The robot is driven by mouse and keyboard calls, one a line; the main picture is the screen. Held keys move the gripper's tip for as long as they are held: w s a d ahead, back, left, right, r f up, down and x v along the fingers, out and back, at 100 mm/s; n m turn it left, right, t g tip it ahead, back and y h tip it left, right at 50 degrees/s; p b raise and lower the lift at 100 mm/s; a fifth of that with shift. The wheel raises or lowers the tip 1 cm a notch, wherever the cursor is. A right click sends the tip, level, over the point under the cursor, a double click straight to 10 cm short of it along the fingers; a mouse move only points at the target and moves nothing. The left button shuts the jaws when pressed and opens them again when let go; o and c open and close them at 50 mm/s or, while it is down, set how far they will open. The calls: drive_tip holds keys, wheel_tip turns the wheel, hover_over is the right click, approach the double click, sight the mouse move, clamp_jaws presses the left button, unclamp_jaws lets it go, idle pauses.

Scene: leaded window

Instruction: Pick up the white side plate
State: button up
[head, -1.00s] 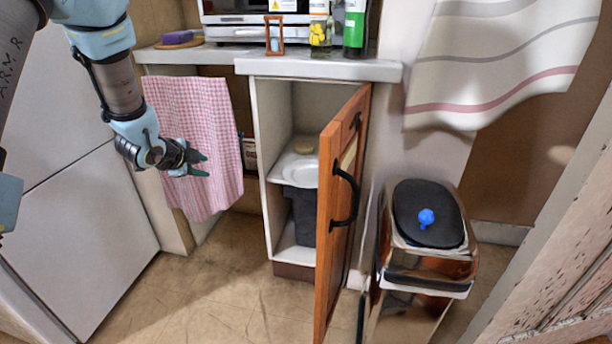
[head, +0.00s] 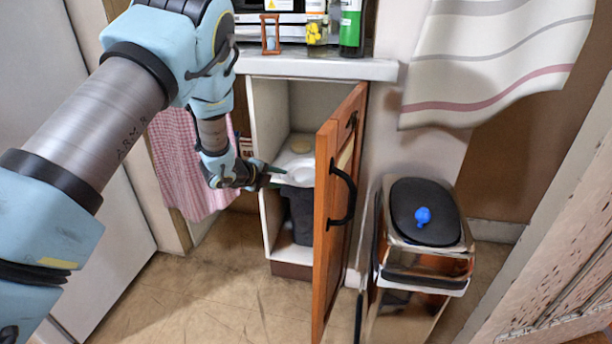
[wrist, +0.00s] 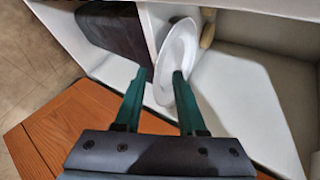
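The white side plate (head: 303,174) lies on the middle shelf of the open cabinet. It shows as a narrow oval in the wrist view (wrist: 177,45). My gripper (head: 277,178) is at the cabinet's open front, by the plate's left edge. In the wrist view my gripper (wrist: 160,73) has its two green fingers apart. The plate's near rim shows between the fingertips, and the right fingertip covers part of the plate. I cannot tell whether either finger touches it.
The orange wooden door (head: 334,215) stands open just right of the plate. A round tan item (head: 301,144) sits behind the plate. A dark box (head: 301,213) stands in the compartment below. A counter (head: 315,66) overhangs the cabinet, and a bin (head: 425,240) stands to the right.

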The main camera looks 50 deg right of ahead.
drive_tip(key=x, duration=0.3)
drive_tip(key=shift+f, duration=0.1)
clamp_jaws()
idle(1.4)
